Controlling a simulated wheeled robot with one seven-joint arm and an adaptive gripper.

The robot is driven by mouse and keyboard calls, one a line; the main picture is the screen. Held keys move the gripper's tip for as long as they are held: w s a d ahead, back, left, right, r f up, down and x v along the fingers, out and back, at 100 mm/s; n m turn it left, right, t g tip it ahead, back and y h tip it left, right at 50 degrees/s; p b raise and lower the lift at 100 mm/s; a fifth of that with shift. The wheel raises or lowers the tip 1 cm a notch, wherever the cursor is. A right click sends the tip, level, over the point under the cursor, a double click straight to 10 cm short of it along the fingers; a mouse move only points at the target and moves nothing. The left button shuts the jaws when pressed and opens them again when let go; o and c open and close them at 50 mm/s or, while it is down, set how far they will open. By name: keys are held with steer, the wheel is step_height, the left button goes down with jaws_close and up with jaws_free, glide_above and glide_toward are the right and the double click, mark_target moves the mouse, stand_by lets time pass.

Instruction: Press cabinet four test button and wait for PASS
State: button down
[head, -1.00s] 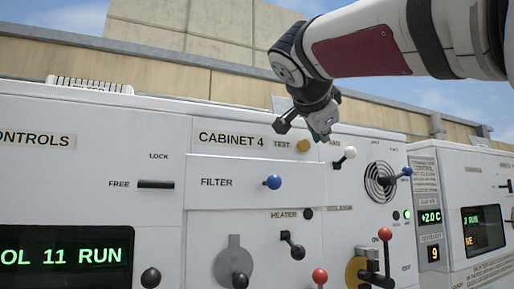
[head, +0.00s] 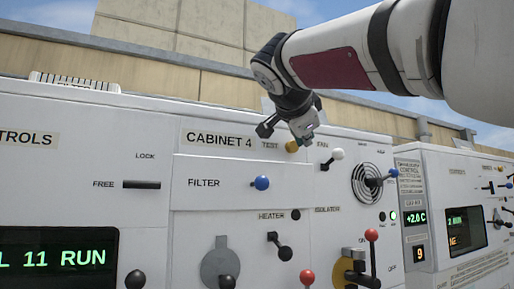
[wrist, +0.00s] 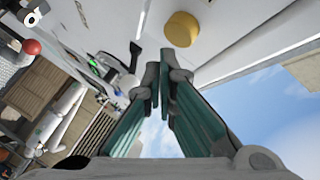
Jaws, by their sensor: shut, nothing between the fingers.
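The yellow test button (head: 291,146) sits at the top of the white cabinet 4 panel (head: 240,225), by the TEST label. In the wrist view the button (wrist: 182,29) shows as a yellow disc just beyond my fingertips. My gripper (head: 306,140) is just right of the button in the head view, fingers pointing down and toward the panel. In the wrist view its fingers (wrist: 160,75) are closed together and empty. A gap shows between fingertips and button there. No PASS text is readable; a green display (head: 58,258) at left ends in "11 RUN".
Close around are a white fan knob (head: 337,154), a blue filter knob (head: 261,183), a black heater lever (head: 279,245) and a red-topped lever (head: 371,236). A round vent (head: 366,184) is at right. Another cabinet with a small display (head: 466,231) stands further right.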

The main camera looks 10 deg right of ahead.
steer(key=shift+w, duration=0.15)
stand_by(0.7)
steer(key=shift+w+a+f, duration=0.1)
steer(key=shift+w+a, duration=0.05)
steer(key=shift+w, duration=0.2)
steer(key=shift+w+a, duration=0.2)
steer(key=shift+w, duration=0.4)
stand_by(0.8)
steer(key=shift+s+b, duration=0.15)
steer(key=shift+b, duration=0.2)
steer(key=shift+s+d+b, duration=0.35)
steer(key=shift+s+b, duration=0.15)
steer(key=shift+s, duration=0.35)
steer(key=shift+s, duration=0.1)
steer(key=shift+s+d+b, duration=0.25)
steer(key=shift+s+b, duration=0.1)
steer(key=shift+s, duration=0.4)
steer(key=shift+s+d+b, duration=0.3)
steer(key=shift+s, duration=0.45)
steer(key=shift+s+d+b, duration=0.25)
steer(key=shift+s+b, duration=0.1)
steer(key=shift+s, duration=0.4)
